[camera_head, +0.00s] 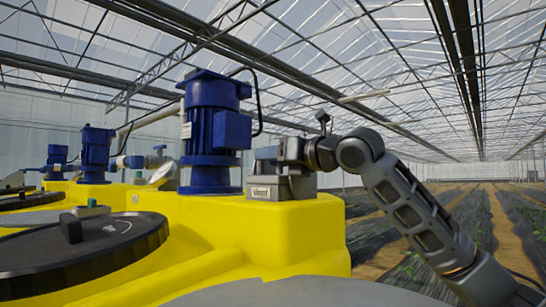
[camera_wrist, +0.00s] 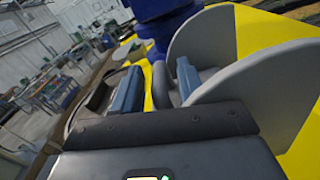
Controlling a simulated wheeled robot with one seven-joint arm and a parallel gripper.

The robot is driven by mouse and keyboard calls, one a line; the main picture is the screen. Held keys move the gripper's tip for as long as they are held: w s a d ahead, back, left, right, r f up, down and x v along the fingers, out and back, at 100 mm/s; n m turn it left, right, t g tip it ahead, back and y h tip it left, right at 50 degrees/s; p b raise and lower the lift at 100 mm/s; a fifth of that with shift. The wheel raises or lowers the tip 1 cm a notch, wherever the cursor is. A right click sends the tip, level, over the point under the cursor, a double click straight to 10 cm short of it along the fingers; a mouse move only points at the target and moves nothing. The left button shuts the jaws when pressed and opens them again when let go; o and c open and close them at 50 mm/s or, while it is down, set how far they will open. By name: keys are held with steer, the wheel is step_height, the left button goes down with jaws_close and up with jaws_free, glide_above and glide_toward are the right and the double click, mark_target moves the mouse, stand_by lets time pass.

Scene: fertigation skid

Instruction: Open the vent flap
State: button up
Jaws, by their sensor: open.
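The vent (camera_head: 268,189) is a small grey housing with a "Vent" label, on top of the front yellow tank in the head view. My gripper (camera_head: 280,156) is right above and against it there, and hides its upper part. In the wrist view two rounded grey plates (camera_wrist: 262,88) of the vent stand to the right, with yellow between them. My gripper (camera_wrist: 156,78) shows two blue-padded fingers spread apart. A dark grey rounded edge (camera_wrist: 162,86) lies between them, close to the right finger. Contact, and how far the flap stands open, I cannot tell.
A blue motor (camera_head: 213,130) stands on the yellow tank (camera_head: 270,235) just left of the vent; its base shows at the top of the wrist view. A round black lid (camera_head: 85,250) lies front left. More blue pumps stand farther back. Planted rows are open at right.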

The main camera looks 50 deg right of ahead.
jaws_close()
steer(key=shift+a, duration=0.1)
stand_by(0.4)
steer(key=shift+r, duration=0.15)
